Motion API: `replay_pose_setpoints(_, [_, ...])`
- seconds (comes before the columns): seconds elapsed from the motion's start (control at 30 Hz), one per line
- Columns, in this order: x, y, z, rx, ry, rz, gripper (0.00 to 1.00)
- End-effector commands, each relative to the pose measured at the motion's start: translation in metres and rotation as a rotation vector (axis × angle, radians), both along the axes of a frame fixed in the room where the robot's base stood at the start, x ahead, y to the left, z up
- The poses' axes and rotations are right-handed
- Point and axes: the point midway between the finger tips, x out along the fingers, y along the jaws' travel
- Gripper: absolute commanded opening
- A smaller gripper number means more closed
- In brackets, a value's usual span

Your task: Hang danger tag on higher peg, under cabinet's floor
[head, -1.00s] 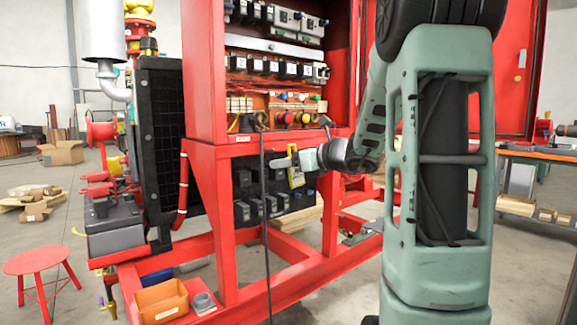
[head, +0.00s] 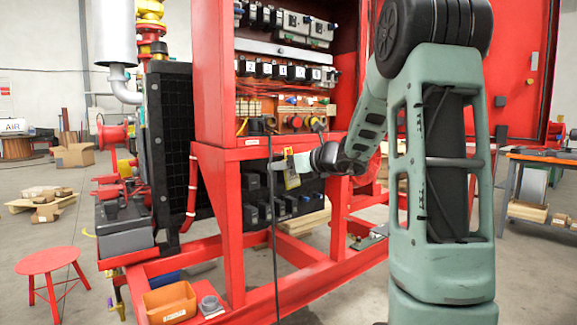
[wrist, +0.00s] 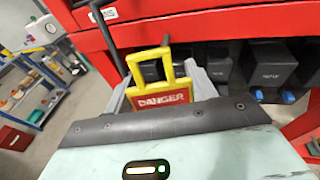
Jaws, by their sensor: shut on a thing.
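The danger tag (wrist: 165,98) is yellow with an open loop at the top and a red DANGER label. My gripper (wrist: 160,84) is shut on it, with a grey finger on each side and the loop upright above them. The cabinet's floor edge is a red beam (head: 300,141), just above the tag.
A black cable (head: 273,215) hangs down just left of the tag, and passes left of it in the wrist view (wrist: 107,38). Black boxes (wrist: 270,68) sit behind it under the beam. A red post (head: 231,230) stands left. An orange bin (head: 168,302) is below.

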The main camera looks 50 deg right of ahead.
Motion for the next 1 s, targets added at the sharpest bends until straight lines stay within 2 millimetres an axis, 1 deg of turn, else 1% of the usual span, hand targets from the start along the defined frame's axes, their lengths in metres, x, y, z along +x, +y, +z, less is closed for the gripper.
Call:
replay_pose_setpoints(0.53, [0.031, -0.007, -0.002, 0.001, -0.001, 0.001, 0.33])
replay_pose_setpoints(0.6, [0.034, -0.007, -0.006, 0.001, -0.001, 0.002, 0.33])
replay_pose_setpoints(0.8, [0.041, -0.009, -0.010, 0.000, -0.001, 0.001, 0.33])
replay_pose_setpoints(1.0, [0.043, -0.010, -0.012, 0.000, -0.001, 0.000, 0.33])
